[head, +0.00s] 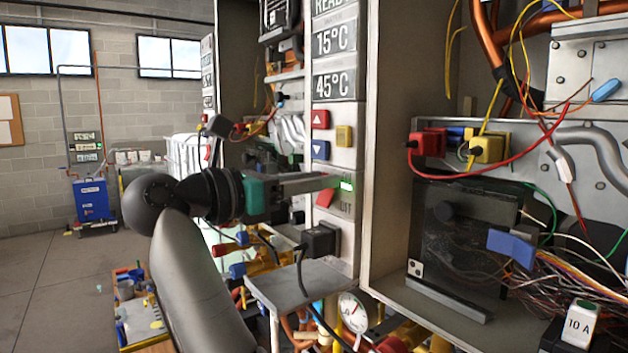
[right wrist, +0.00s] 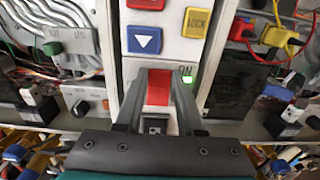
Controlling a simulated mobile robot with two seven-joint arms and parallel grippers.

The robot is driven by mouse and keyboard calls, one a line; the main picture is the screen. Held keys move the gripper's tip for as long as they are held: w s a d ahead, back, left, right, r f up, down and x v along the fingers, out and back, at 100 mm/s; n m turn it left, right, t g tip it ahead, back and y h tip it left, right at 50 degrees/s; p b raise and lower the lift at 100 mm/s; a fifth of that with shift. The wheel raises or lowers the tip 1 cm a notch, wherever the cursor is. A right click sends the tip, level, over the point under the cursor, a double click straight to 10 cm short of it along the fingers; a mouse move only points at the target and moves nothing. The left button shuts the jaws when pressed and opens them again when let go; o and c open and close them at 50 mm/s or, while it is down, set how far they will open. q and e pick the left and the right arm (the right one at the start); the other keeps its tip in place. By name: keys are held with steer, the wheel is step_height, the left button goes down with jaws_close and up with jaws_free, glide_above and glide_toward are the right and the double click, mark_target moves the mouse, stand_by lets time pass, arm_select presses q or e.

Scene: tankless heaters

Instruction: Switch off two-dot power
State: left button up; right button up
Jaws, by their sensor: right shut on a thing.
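A red power rocker switch (head: 325,198) sits on the white control panel (head: 345,235) between two open heater cabinets. A lit green lamp (head: 347,184) and ON/OFF lettering are beside it. A small plate with two dots (head: 416,268) shows low in the right cabinet. My right gripper (head: 330,180) reaches the panel from the left. In the right wrist view its fingers stand on both sides of the red switch (right wrist: 159,88), shut on it. The lamp (right wrist: 194,81) is lit there too, just right of the fingers. My left gripper is not in view.
Up and down buttons (head: 320,119) and a yellow lock button (head: 344,136) are above the switch. A black plug (head: 321,240) and a grey shelf (head: 300,285) are below it. Loose wires and pipes fill the right cabinet. Floor is open at left.

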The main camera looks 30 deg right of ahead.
jaws_close()
steer(key=shift+f+h+b, duration=0.25)
steer(key=shift+h+b, duration=0.05)
steer(key=shift+b, duration=0.3)
steer(key=h+b, duration=0.1)
steer(key=b, duration=0.1)
steer(key=f+h+b, duration=0.1)
steer(key=b, duration=0.1)
steer(key=h+b, duration=0.2)
steer(key=b, duration=0.1)
steer(key=shift+a+f+t, duration=0.2)
steer(key=shift+a+t, duration=0.1)
steer(key=shift+t, duration=0.1)
steer(key=shift+h+b, duration=0.7)
steer(key=shift+h, duration=0.1)
steer(key=o, duration=0.7)
jaws_free()
